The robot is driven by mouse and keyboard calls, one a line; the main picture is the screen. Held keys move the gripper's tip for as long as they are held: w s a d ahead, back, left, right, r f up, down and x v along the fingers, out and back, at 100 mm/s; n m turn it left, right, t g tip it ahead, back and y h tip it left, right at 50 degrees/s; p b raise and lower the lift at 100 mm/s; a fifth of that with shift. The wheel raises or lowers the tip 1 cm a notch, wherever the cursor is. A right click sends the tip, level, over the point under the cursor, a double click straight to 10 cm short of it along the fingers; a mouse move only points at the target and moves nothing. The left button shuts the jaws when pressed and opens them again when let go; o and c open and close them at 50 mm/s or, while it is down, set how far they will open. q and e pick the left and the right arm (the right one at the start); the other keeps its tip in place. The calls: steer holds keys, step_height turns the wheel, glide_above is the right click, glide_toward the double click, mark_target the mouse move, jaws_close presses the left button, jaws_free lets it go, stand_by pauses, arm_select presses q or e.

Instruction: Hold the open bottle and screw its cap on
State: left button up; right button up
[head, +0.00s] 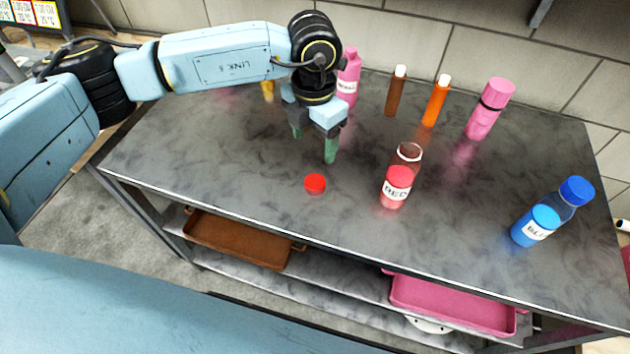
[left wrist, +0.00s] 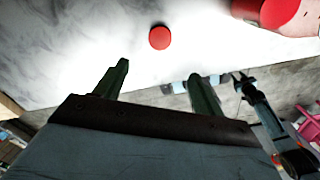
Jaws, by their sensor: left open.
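The open bottle (head: 398,182) stands upright on the table, clear with red contents, a white label and no cap on its mouth. Its lower part also shows at the top right of the left wrist view (left wrist: 285,12). The red cap (head: 315,184) lies on the table to the left of the bottle. In the left wrist view the cap (left wrist: 160,37) is beyond the fingers, between them. My left gripper (head: 314,148) is open and empty, pointing down above the table, behind the cap and apart from it. My right gripper is not in the head view.
A blue-capped bottle (head: 551,213) stands at the right of the grey table (head: 240,165). Brown (head: 395,92), orange (head: 436,102) and pink (head: 488,110) bottles stand along the back, with another pink bottle (head: 349,78) behind my left gripper. Brown (head: 238,243) and pink (head: 455,305) trays lie on the lower shelf.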

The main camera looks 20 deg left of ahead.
arm_select(q)
glide_above(314, 182)
steer(key=f, duration=0.8)
steer(key=shift+s+d, duration=0.1)
steer(key=shift+s, duration=0.15)
steer(key=shift+f, duration=0.1)
steer(key=f, duration=0.5)
steer(key=shift+w+f+b, duration=0.1)
steer(key=shift+w+b, duration=0.1)
steer(key=shift+b, duration=0.1)
steer(key=shift+c, duration=0.2)
steer(key=c, duration=1)
